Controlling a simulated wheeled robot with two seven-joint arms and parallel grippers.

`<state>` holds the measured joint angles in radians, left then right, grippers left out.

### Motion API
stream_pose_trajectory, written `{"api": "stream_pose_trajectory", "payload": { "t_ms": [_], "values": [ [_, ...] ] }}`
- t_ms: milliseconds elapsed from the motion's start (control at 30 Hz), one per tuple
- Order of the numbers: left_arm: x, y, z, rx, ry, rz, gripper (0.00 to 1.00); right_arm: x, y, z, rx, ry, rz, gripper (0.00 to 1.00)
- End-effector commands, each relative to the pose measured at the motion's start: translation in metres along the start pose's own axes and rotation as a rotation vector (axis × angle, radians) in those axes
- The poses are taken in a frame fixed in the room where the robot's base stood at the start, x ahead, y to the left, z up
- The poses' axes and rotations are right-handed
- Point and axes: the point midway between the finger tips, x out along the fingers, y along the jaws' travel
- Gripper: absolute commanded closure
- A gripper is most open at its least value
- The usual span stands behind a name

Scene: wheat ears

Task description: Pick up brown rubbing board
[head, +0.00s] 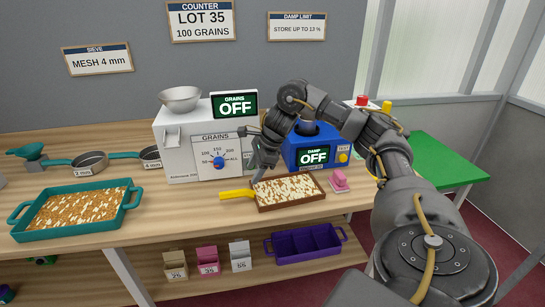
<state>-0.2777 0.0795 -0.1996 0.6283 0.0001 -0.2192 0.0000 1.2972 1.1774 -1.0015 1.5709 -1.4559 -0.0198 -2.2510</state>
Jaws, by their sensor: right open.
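The brown rubbing board (318,200) lies on the wooden bench near its front edge, in the middle of the head view. It looks like a shallow brown frame with pale grain-like pieces across it. A yellow handle (237,194) sticks out to its left. My right gripper (254,150) is open and empty, above and behind the board's left end, with its fingers spread in front of the white grain counter. It appears apart from the board. My left gripper is not in view.
Behind stand the white grain counter (180,150) and the blue damp meter (296,148). A pink block (338,181) sits just right of the board. A teal tray of grain (24,229) and sieves (91,163) are at left. A purple crate (305,257) is on the shelf below.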

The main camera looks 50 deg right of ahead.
Motion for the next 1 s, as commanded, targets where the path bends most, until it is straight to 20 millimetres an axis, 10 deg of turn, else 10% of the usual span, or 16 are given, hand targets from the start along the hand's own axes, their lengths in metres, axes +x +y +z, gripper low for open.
{"api": "stream_pose_trajectory", "payload": {
  "t_ms": [333,1000],
  "values": [
    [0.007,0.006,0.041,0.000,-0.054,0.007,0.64,0.026,0.002,-0.009,0.003,0.003,0.004,0.50],
    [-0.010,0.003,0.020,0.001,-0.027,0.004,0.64,0.086,-0.002,0.000,0.000,0.002,0.005,0.50]
  ]
}}
